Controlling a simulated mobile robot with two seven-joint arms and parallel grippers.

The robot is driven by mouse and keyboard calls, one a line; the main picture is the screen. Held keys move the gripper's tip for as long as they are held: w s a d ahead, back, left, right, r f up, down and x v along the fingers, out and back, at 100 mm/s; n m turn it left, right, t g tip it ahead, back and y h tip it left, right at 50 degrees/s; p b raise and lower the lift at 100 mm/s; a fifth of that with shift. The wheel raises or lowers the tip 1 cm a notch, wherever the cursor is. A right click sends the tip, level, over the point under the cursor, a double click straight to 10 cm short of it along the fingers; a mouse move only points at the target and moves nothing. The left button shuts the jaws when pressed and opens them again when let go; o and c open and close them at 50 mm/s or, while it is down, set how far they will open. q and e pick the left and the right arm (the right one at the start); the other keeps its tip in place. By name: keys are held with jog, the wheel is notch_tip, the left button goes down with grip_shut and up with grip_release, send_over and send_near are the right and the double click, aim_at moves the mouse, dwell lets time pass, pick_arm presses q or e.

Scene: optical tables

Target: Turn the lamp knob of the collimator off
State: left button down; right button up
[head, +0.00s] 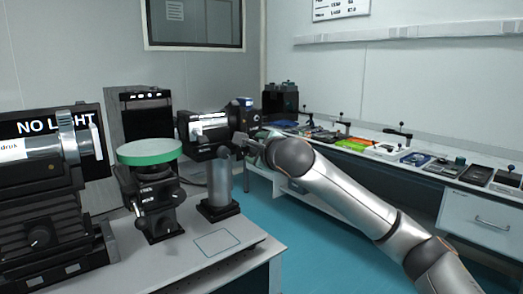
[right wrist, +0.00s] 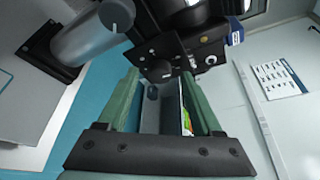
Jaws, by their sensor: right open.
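The collimator (head: 212,127), a dark barrel with a white label, sits on a grey post (head: 219,180) on the near table. Its dark rear end also fills the top of the right wrist view (right wrist: 185,45). There a grey round knob with a white mark (right wrist: 117,14) shows at the upper left, apart from my fingers; I cannot tell for certain that it is the lamp knob. My right gripper (head: 243,142) is close to the collimator's right end. In the wrist view its green-lined fingers (right wrist: 160,88) are apart, with nothing gripped. My left gripper is out of view.
A green-topped round stage (head: 150,152) stands left of the post. Another instrument (head: 45,150) is at the far left, before a NO LIGHT sign. A side bench (head: 460,178) carries several small devices. Blue floor (head: 305,235) lies between the tables.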

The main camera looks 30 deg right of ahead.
jog(key=b+v, duration=0.1)
jog(key=v, duration=1.1)
jog(key=shift+s, duration=0.15)
